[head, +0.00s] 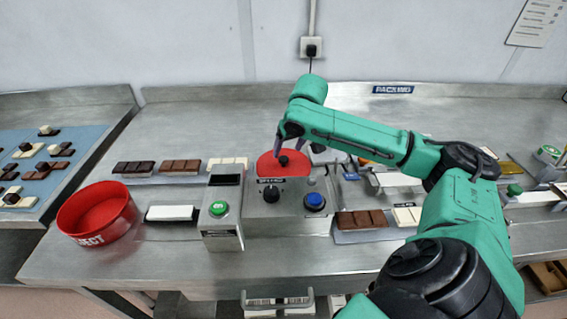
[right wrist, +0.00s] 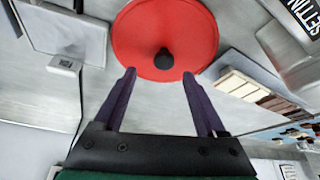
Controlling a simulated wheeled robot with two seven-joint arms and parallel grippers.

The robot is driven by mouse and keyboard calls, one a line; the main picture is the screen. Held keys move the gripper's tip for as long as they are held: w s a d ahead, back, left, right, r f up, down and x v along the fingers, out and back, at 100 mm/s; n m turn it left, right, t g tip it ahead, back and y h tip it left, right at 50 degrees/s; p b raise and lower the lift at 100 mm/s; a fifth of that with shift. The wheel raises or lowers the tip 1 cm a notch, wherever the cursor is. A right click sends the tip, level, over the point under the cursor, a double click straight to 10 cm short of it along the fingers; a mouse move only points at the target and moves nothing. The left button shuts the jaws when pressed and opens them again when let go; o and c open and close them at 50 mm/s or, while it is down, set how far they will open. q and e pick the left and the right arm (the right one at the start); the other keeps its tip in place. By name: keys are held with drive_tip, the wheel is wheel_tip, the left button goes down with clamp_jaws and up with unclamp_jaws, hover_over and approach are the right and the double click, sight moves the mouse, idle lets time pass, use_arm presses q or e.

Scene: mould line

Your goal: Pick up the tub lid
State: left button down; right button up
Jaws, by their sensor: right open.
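The tub lid (head: 268,169) is a red disc with a black knob. In the head view it lies on the steel bench behind the control box, which hides its near edge. My right gripper (head: 298,143) is above the lid, with its fingers pointing down. In the right wrist view the lid (right wrist: 135,38) is ahead of the open, empty fingers (right wrist: 159,75), and its black knob (right wrist: 164,58) shows just beyond the gap between the fingertips. I cannot tell how high the fingers are above it. My left gripper is not in view.
A red tub marked REJECT (head: 98,212) stands at the bench's left. The control box (head: 258,222) and a post with a green button (head: 219,208) stand in front of the lid. Several chocolate bars (head: 180,167) lie around. A blue mat (head: 75,142) lies far left.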

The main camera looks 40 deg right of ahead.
sight(284, 158)
drive_tip(key=x, duration=0.4)
drive_tip(key=shift+s+a+p, duration=0.15)
drive_tip(key=shift+a+p, duration=0.2)
drive_tip(key=shift+a, duration=0.05)
drive_tip(key=shift+d+f, duration=0.1)
drive_tip(key=shift+f, duration=0.05)
clamp_jaws()
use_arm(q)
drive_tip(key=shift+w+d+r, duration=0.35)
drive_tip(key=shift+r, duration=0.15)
